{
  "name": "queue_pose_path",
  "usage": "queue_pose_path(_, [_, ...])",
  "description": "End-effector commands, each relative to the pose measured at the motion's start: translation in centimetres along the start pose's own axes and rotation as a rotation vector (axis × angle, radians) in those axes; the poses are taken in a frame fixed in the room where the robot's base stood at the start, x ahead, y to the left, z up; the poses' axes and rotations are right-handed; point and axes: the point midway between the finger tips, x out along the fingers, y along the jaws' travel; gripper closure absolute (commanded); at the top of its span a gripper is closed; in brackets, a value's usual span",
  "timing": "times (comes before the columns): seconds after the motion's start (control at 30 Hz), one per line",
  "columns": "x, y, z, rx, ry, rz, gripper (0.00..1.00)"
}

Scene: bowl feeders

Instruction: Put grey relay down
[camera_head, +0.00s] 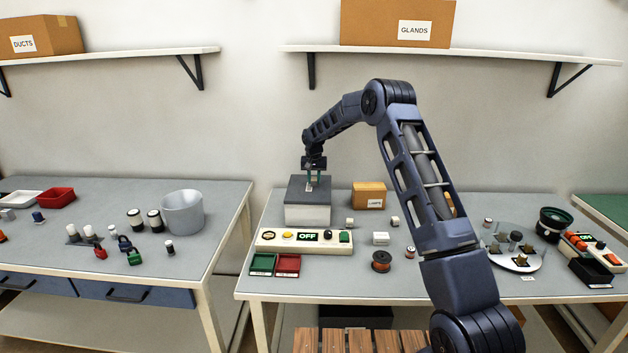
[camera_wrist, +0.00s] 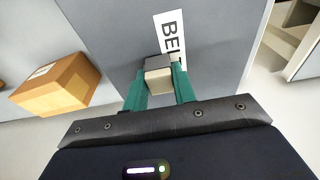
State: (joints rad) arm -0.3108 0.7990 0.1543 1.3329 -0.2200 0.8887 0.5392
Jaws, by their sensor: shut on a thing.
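My gripper (camera_head: 312,180) is above the grey-topped white box (camera_head: 307,214) at the back left of the middle table. In the wrist view my gripper (camera_wrist: 160,85) has its green fingers shut on the relay (camera_wrist: 158,76), a small block with a dark grey part and a pale beige part. The relay is over the box's grey top (camera_wrist: 110,30), beside a white label (camera_wrist: 170,35) reading "BEL", partly covered. I cannot tell whether the relay touches the top.
A cardboard box (camera_head: 369,195) stands right of the grey-topped box. A control panel (camera_head: 304,240) reading "OFF" lies in front, with green (camera_head: 262,264) and red (camera_head: 288,264) trays nearer. A round plate (camera_head: 512,257) with parts is at right. A shelf (camera_head: 450,54) hangs above.

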Motion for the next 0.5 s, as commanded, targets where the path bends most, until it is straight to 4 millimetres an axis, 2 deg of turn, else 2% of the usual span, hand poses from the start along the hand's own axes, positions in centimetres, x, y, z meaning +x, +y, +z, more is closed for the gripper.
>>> queue_pose_path(0.23, [0.29, -0.02, 0.05, 0.0, 0.0, 0.0, 0.96])
queue_pose_path(0.27, [0.28, -0.02, 0.05, 0.0, 0.0, 0.0, 0.7])
queue_pose_path(0.33, [0.26, -0.02, 0.04, 0.0, 0.0, 0.0, 0.56])
queue_pose_path(0.37, [0.26, -0.02, 0.04, 0.0, 0.0, 0.0, 0.52])
queue_pose_path(0.5, [0.25, -0.02, 0.04, 0.0, 0.0, 0.0, 0.52])
